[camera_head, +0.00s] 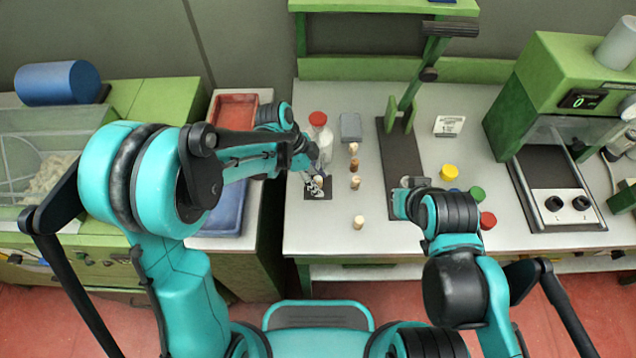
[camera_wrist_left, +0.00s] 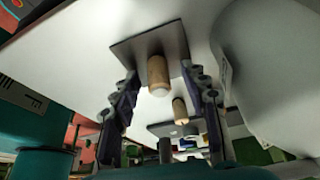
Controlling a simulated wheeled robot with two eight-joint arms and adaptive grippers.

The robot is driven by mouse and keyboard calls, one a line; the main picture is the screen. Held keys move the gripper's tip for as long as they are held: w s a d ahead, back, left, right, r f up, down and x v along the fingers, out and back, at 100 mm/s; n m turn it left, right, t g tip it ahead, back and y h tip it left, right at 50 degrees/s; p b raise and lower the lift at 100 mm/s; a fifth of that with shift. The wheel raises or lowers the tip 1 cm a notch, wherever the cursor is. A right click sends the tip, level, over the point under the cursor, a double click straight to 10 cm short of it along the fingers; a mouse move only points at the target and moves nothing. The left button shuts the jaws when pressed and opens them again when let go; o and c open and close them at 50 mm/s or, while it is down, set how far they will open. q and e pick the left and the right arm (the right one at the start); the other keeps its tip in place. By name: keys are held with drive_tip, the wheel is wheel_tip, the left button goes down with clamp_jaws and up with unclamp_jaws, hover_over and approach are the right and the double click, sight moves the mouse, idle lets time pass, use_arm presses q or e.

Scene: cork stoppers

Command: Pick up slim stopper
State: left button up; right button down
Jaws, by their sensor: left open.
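Several small cork stoppers stand on the white bench in the head view, among them a pale one (camera_head: 354,150), a brown one (camera_head: 354,165) and a front one (camera_head: 359,222). I cannot tell for sure which is the slim stopper. My left gripper (camera_head: 316,184) is open over a small dark mat (camera_head: 318,194), partly covering a stopper there. In the left wrist view a light-brown stopper (camera_wrist_left: 158,76) stands on a dark square plate, between the open fingers (camera_wrist_left: 163,92) and apart from them. A second, smaller-looking stopper (camera_wrist_left: 180,110) is beyond it. My right gripper (camera_head: 402,196) is right of the stoppers, its jaws unclear.
A red-capped bottle (camera_head: 318,118) and a grey block (camera_head: 351,127) stand behind the stoppers. A dark stand (camera_head: 400,150) is to their right, with yellow, green and red caps beyond. Red and blue trays lie left. The bench front is mostly clear.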

use_arm(q)
drive_tip(key=c, duration=0.8)
drive_tip(key=shift+r, duration=0.15)
